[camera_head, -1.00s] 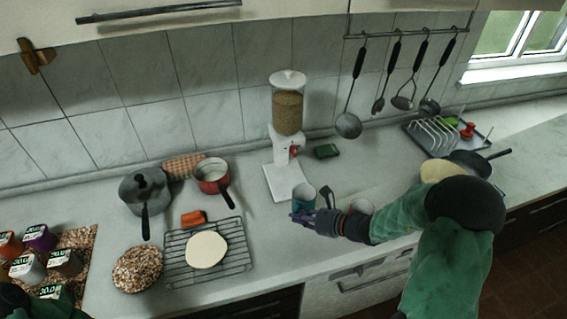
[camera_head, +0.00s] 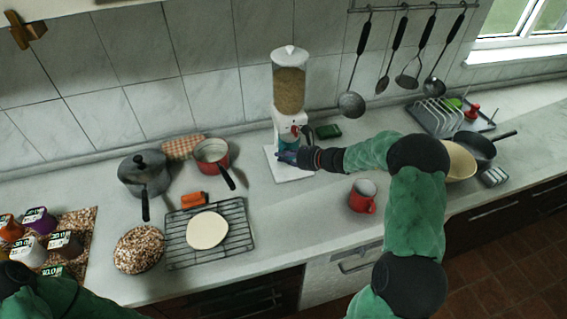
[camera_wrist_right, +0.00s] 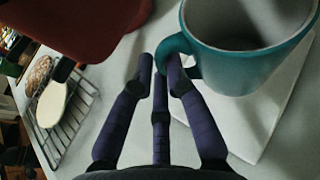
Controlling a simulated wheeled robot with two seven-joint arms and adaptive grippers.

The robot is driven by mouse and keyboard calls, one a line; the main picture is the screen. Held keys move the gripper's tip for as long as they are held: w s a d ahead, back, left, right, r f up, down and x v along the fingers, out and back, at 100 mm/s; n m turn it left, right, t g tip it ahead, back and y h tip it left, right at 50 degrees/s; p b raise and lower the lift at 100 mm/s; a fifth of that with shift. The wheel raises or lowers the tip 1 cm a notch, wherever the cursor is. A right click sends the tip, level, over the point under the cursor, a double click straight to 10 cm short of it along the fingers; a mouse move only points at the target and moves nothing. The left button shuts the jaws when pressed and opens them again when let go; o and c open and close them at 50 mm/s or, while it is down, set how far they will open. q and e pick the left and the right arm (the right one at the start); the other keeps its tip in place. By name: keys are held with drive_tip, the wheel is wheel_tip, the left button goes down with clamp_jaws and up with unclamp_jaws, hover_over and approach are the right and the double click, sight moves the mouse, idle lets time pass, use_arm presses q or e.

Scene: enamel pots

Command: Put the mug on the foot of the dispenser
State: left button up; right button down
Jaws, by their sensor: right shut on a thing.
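The teal mug (camera_head: 289,144) is at the dispenser (camera_head: 290,90), below its spout and over its white foot (camera_head: 292,175). My right gripper (camera_head: 284,156) partly hides it. In the right wrist view the mug (camera_wrist_right: 240,70) is upright and looks empty inside. The fingers of my right gripper (camera_wrist_right: 163,78) are shut on its handle, with the white foot (camera_wrist_right: 270,125) below. I cannot tell whether the mug's base touches the foot. My left gripper is out of view; only part of that arm shows at the lower left.
A red saucepan (camera_head: 212,158), grey pot (camera_head: 145,175) and wire rack (camera_head: 240,235) are to the left. The counter between rack and red mug is clear.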

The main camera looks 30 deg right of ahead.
drive_tip(key=shift+w+d, duration=0.1)
drive_tip(key=shift+w, duration=0.2)
drive_tip(key=shift+f+b, duration=0.65)
drive_tip(key=shift+f, duration=1.05)
drive_tip(key=shift+f, duration=0.1)
drive_tip(key=c, duration=1.7)
unclamp_jaws()
drive_tip(key=shift+f, duration=0.15)
drive_tip(key=o, duration=0.5)
drive_tip(key=shift+c, duration=0.2)
drive_tip(key=shift+r, duration=0.3)
drive_tip(key=p+v, duration=0.2)
drive_tip(key=v, duration=1)
